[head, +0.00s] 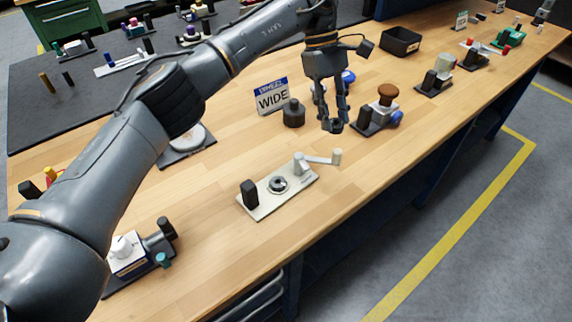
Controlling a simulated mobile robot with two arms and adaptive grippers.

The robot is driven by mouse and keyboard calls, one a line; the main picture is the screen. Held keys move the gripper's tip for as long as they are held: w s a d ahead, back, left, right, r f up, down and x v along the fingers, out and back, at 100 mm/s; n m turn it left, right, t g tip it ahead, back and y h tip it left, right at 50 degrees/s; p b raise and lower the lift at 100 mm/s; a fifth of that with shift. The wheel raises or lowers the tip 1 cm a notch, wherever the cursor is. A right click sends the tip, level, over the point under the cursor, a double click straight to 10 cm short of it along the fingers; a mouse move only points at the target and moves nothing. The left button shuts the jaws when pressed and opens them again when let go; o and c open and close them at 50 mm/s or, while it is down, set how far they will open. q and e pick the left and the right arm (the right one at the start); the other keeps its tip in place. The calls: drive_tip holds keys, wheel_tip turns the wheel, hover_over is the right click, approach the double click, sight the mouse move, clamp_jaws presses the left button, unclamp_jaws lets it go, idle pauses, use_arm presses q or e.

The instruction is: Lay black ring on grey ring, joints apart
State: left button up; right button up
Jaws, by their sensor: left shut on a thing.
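My left gripper (334,122) hangs fingers down above the bench, behind and to the right of the pale fixture plate (250,207). It is shut on a small dark piece at its fingertips, which looks like the black ring (332,127). The fingers hide part of it, and its joint cannot be made out. The grey ring (278,184) appears to be the round metallic part around a dark centre in the middle of the plate. It is too small to show its joint. The held piece is apart from it. My right gripper is not in view.
Bench wood in front is clear.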

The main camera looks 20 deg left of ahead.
use_arm(q)
drive_tip(key=shift+w+d+r, duration=0.25)
drive_tip(key=shift+w+r, duration=0.1)
drive_tip(key=shift+w, duration=0.1)
drive_tip(key=shift+a+r, duration=0.1)
drive_tip(key=shift+a, duration=0.05)
drive_tip(key=s+a+f+p, duration=0.3)
drive_tip(key=s+a, duration=0.2)
drive_tip(key=a, duration=0.2)
drive_tip(key=p, duration=0.2)
hover_over(279, 183)
drive_tip(key=w, duration=0.2)
drive_tip(key=f, duration=0.5)
drive_tip(key=shift+s+a, duration=0.2)
drive_tip(key=shift+s+a+f, duration=0.2)
drive_tip(key=shift+f, duration=0.2)
drive_tip(key=shift+s+a+f, duration=0.15)
drive_tip(key=shift+a+f, duration=0.05)
drive_tip(key=shift+f, duration=0.15)
wheel_tip(279, 183, down, 2)
drive_tip(key=shift+f+p, duration=0.15)
drive_tip(key=shift+p, duration=0.8)
drive_tip(key=shift+f, duration=0.45)
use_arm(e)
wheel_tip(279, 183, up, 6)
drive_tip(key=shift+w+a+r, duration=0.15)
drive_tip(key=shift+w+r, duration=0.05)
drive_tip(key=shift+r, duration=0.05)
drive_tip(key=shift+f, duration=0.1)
